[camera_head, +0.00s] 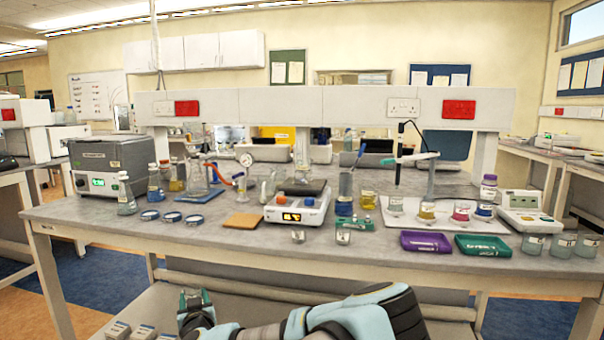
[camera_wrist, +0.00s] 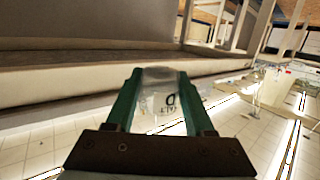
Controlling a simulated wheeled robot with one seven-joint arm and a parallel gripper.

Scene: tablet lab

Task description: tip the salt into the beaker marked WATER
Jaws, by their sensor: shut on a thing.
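My gripper (camera_head: 195,300) is low in front of the bench, below the bench top's front edge, at the left of centre in the head view. In the wrist view its green jaws (camera_wrist: 160,76) are shut on a small clear vessel (camera_wrist: 160,98) with a printed label. The print is too unclear to read with certainty, and the contents cannot be made out. Three labelled clear beakers (camera_head: 533,245), (camera_head: 562,245), (camera_head: 587,245) stand at the bench's right front. Their labels are too small to read, so I cannot tell which says WATER.
Two small clear vessels (camera_head: 298,237), (camera_head: 343,237) stand at the bench's front edge. A balance (camera_head: 297,208) is behind them. Bare bench top (camera_head: 190,235) shows at front left.

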